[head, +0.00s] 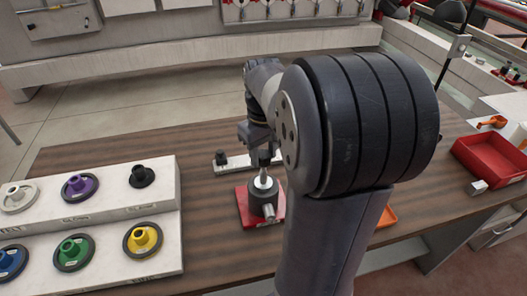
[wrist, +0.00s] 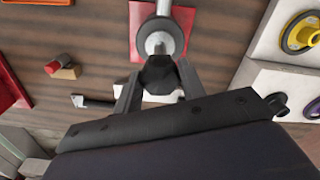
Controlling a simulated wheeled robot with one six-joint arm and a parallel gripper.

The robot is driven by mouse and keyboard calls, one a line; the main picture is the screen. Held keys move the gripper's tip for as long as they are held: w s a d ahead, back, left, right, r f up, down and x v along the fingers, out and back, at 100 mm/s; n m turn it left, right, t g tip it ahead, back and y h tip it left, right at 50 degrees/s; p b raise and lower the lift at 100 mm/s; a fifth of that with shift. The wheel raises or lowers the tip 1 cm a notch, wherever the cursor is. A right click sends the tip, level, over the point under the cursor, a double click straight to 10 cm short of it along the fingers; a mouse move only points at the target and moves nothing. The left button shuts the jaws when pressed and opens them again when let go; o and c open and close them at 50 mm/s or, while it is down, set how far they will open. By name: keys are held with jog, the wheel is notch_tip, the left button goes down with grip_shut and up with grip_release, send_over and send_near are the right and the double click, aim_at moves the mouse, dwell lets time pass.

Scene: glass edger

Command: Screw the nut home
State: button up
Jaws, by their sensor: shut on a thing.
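My gripper (wrist: 158,78) points down and is shut on a black nut (wrist: 157,73), which sits between its two fingertips. In the head view my gripper (head: 262,152) is over the upright grey spindle (head: 263,178). In the wrist view the spindle (wrist: 157,42) shows just beyond the nut, on the red plate (wrist: 142,15). I cannot tell whether the nut touches the spindle's thread. My arm covers part of the area right of the spindle.
A pale strip (head: 236,166) with a black block (head: 221,158) lies behind the red plate. A white stepped rack (head: 95,200) on the left holds several coloured wheels. A red tray (head: 492,158) is at the right. Bare wooden table lies between rack and plate.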

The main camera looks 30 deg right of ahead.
jog(key=shift+f+b, duration=1)
jog(key=shift+f, duration=0.4)
jog(key=shift+r, duration=0.1)
jog(key=shift+m+p, duration=0.3)
jog(key=shift+m, duration=0.5)
jog(key=m+p, duration=0.1)
jog(key=m, duration=0.4)
jog(key=shift+m, duration=0.3)
jog(key=m+p, duration=0.1)
jog(key=m, duration=0.5)
jog(key=shift+m, duration=0.3)
jog(key=m, duration=0.6)
jog(key=shift+m+p, duration=0.3)
jog(key=shift+p, duration=0.05)
jog(key=m, duration=0.7)
jog(key=shift+p, duration=0.35)
